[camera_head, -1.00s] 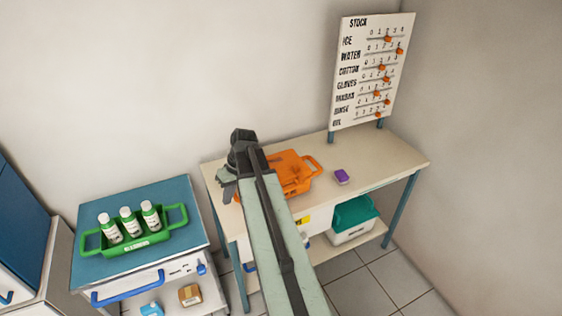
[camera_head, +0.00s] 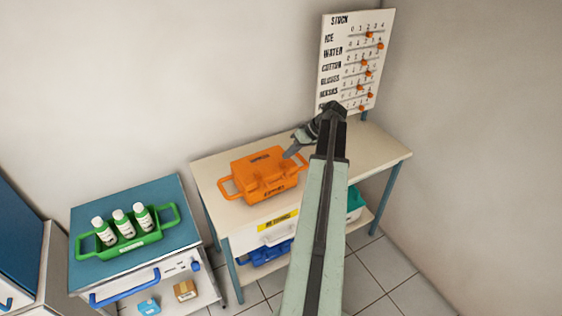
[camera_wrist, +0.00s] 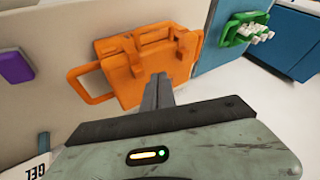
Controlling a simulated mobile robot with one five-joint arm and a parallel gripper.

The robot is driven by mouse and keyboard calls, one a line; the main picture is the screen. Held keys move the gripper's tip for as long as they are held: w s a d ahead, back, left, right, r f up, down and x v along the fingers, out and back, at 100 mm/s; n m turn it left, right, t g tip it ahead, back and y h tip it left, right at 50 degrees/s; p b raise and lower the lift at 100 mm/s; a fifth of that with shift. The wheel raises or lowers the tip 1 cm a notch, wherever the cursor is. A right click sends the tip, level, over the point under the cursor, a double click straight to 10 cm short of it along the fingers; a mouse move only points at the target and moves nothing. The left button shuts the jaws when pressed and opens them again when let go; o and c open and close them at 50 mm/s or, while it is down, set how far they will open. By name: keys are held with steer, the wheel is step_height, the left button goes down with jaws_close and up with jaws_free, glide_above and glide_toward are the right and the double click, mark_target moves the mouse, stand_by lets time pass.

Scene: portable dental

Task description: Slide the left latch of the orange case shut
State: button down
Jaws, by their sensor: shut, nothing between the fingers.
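The orange case (camera_head: 262,162) stands closed on the cream table, with a loop handle at each end. It also shows in the wrist view (camera_wrist: 140,75), ahead of my fingertips. Its latches are small, in the same orange as the body, and I cannot tell how the left one is set. My gripper (camera_head: 289,154) is at the right end of the case, its fingertips over or beside the top right edge. In the wrist view my gripper (camera_wrist: 158,80) is shut and empty, in front of the case's body. I cannot tell whether it touches the case.
The cream table (camera_head: 375,150) has free room to the right. A purple block (camera_wrist: 15,68) lies on it. The stock board (camera_head: 352,60) stands at the back. A green carrier (camera_head: 126,235) with white bottles sits on the blue-topped cart (camera_head: 95,200) to the left.

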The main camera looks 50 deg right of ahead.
mark_target(267, 176)
steer(key=b+x, duration=0.6)
steer(key=x, duration=0.2)
steer(key=shift+d+f, duration=0.1)
steer(key=shift+f, duration=0.25)
steer(key=a, duration=0.1)
steer(key=w+a, duration=0.1)
steer(key=a, duration=0.1)
steer(key=shift+w+a+r, duration=0.15)
steer(key=shift+a+r, duration=0.05)
steer(key=shift+w+a, duration=0.15)
steer(key=shift+a, duration=0.2)
